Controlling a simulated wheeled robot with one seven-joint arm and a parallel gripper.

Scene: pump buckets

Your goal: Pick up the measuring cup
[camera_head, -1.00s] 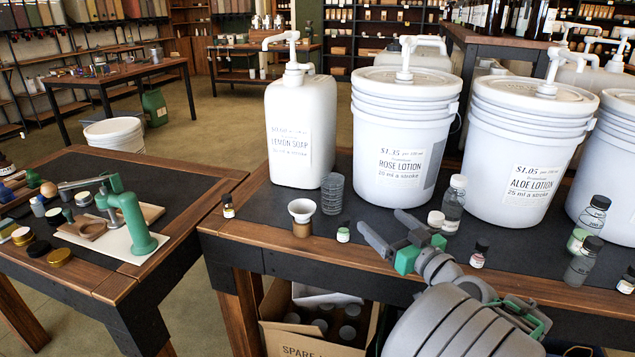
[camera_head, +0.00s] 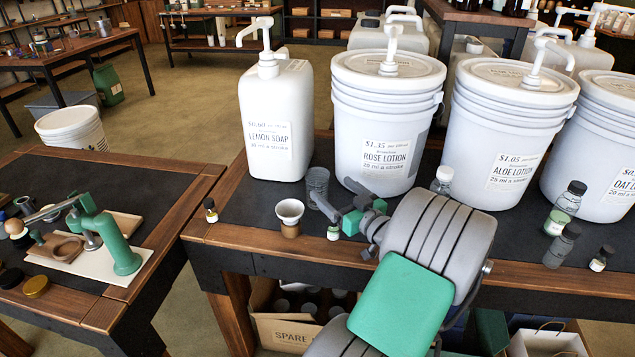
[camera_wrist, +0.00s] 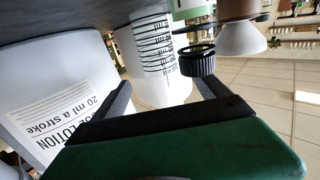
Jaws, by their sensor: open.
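The measuring cup (camera_head: 318,181) is a small translucent grey cup standing on the black mat in front of the lemon soap jug. In the wrist view, which is upside down, the cup (camera_wrist: 154,48) shows black graduation lines. My gripper (camera_head: 329,187) is open and empty, low over the mat at the cup's front right, with its fingers pointing toward it. In the wrist view the gripper (camera_wrist: 166,84) has a finger on either side of the picture, and the cup appears beyond the gap. The cup's lower part is partly hidden by a finger in the head view.
A small black-capped bottle (camera_head: 333,233) stands close to my fingers; its ribbed cap (camera_wrist: 197,60) shows near the right finger. A white funnel (camera_head: 290,211) on a brown jar is left of it. The lemon soap jug (camera_head: 277,120) and rose lotion bucket (camera_head: 385,125) stand behind.

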